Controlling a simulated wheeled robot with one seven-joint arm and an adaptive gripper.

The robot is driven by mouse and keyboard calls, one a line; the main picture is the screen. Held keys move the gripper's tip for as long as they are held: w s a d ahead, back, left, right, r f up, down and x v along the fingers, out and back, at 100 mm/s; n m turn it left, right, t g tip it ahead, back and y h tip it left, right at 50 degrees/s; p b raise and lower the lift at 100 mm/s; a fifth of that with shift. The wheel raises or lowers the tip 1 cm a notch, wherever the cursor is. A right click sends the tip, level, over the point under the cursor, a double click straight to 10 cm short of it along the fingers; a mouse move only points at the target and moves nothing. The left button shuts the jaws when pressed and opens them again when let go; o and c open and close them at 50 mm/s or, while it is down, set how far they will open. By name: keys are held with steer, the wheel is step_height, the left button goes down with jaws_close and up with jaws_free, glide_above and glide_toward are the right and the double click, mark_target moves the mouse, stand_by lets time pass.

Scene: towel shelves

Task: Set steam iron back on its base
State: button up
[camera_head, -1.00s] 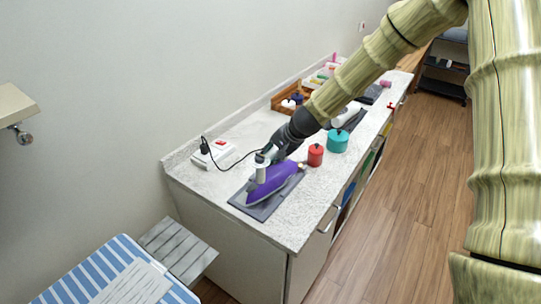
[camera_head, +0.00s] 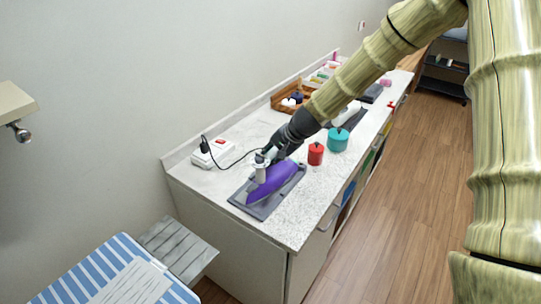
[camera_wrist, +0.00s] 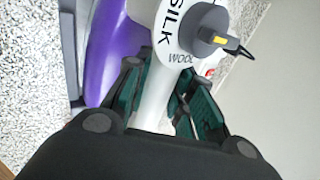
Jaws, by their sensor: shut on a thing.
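The steam iron (camera_head: 274,181) has a purple body and a white handle, and sits over the dark grey base pad (camera_head: 242,199) at the near end of the counter. It looks tilted, and I cannot tell whether it touches the pad. My gripper (camera_head: 268,158) is shut on the iron's white handle. In the wrist view my gripper's dark green fingers (camera_wrist: 170,100) lie on both sides of the handle, and the iron (camera_wrist: 98,50) shows its purple body and a dial marked SILK and WOOL. A strip of the grey base (camera_wrist: 72,45) shows at the left.
A white power box (camera_head: 213,153) with a black plug and cord stands left of the iron. A red canister (camera_head: 316,156) and a teal canister (camera_head: 338,141) stand to the right. A striped ironing board (camera_head: 115,265) is in front.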

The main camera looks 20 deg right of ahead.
steer(key=shift+r, duration=0.1)
steer(key=o, duration=1.5)
steer(key=shift+r+p, duration=3.1)
steer(key=shift+r, duration=0.85)
